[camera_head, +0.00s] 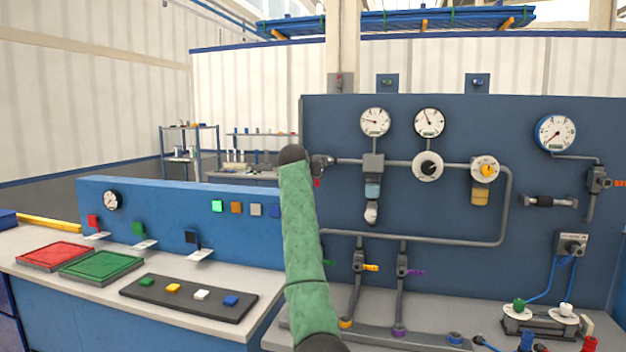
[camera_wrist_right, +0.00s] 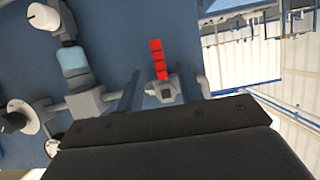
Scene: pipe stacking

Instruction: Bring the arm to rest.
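My right arm, in a green sleeve (camera_head: 300,240), rises through the middle of the head view to a dark joint (camera_head: 292,155). The head view does not clearly show its fingers. In the right wrist view my right gripper (camera_wrist_right: 166,92) has two grey-blue fingers standing apart. A grey pipe fitting (camera_wrist_right: 163,88) with a red handle (camera_wrist_right: 157,58) shows between or just beyond them; I cannot tell whether they touch. The red handle is partly visible beside my sleeve in the head view (camera_head: 318,183). My left arm and gripper are not in view.
The blue panel (camera_head: 570,110) carries pipes, gauges (camera_head: 375,121) and valves close beside my arm. At left, a bench holds a red tray (camera_head: 56,256), a green tray (camera_head: 101,265) and a dark strip (camera_head: 190,300) with coloured blocks. Open air lies above the bench.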

